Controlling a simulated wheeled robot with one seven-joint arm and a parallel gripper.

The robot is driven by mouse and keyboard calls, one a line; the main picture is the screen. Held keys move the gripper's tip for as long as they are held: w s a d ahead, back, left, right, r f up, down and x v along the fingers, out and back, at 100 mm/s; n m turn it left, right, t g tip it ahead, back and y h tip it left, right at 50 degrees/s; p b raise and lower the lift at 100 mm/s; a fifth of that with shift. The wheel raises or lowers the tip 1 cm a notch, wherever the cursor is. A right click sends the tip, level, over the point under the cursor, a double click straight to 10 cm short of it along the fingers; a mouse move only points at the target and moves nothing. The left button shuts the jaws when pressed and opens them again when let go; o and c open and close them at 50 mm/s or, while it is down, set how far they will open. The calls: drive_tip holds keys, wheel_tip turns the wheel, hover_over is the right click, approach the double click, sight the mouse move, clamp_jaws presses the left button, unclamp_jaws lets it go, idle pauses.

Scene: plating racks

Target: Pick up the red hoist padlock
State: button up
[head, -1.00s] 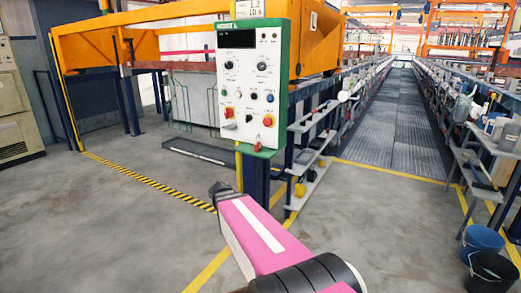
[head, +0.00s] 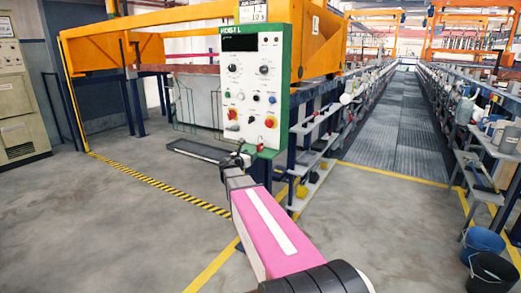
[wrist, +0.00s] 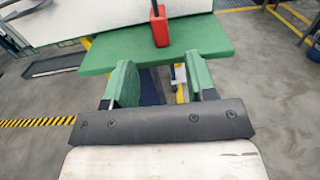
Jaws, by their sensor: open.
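The red padlock (wrist: 160,27) hangs at the lower edge of the white control panel, in front of its green border (wrist: 185,40). In the head view the padlock (head: 261,147) is a small red spot at the panel's bottom, just right of my gripper (head: 240,160). In the wrist view my gripper (wrist: 162,80) is open, with two green-padded fingers apart and nothing between them. The padlock is ahead of the fingers, roughly in line with the gap. The gripper appears apart from it.
The hoist control panel (head: 249,75) stands on a dark blue post with red and yellow knobs just above the padlock. Shelves with yellow items (head: 302,191) stand behind the post. Buckets (head: 481,244) stand at the right. The floor at left is open.

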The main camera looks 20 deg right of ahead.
sight(258, 149)
drive_tip(key=x, duration=0.9)
clamp_jaws()
